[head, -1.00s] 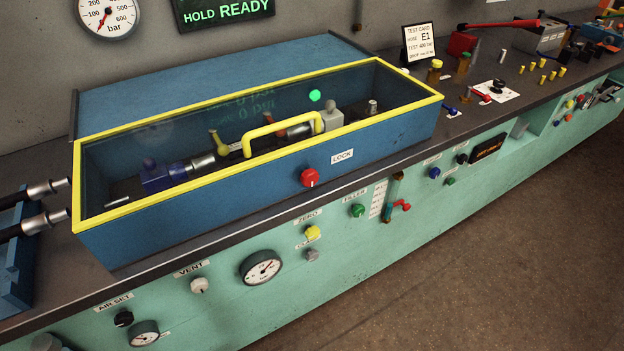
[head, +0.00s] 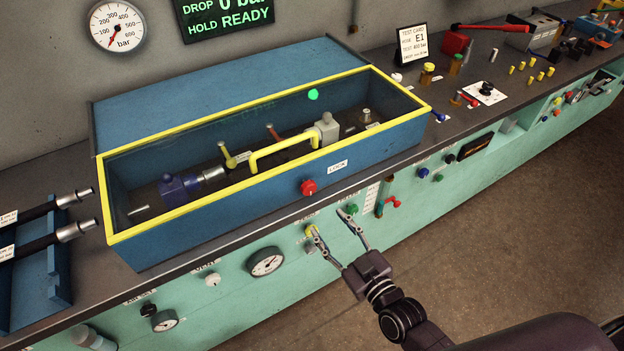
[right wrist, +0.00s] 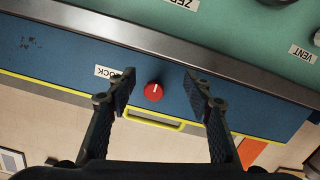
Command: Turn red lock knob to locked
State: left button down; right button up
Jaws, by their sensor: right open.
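The red lock knob (head: 308,187) sits on the front face of the blue test box (head: 222,210), beside the LOCK label (head: 338,166). The box's yellow-framed clear lid (head: 200,122) is down. My right gripper (head: 330,222) is open and empty in front of the bench, lower than the knob in the head view. In the right wrist view the red knob (right wrist: 153,91) shows between the two open fingers (right wrist: 158,88), beyond their tips, with a white pointer line on it. I see no contact. My left gripper is not in view.
The dark bench edge (right wrist: 150,35) runs just below the box front. Yellow and green knobs (head: 352,209) and gauges (head: 266,262) are on the green panel near my right gripper. Black hoses (head: 50,240) lie left of the box. Floor in front is clear.

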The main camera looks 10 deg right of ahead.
jog(key=t, duration=0.1)
send_near(310, 190)
jog(key=w, duration=0.2)
jog(key=shift+y, duration=0.3)
jog(key=shift+p+x, duration=0.9)
jog(key=shift+x, duration=2.75)
jog(key=shift+a, duration=0.1)
jog(key=shift+c, duration=0.7)
jog(key=c, duration=1)
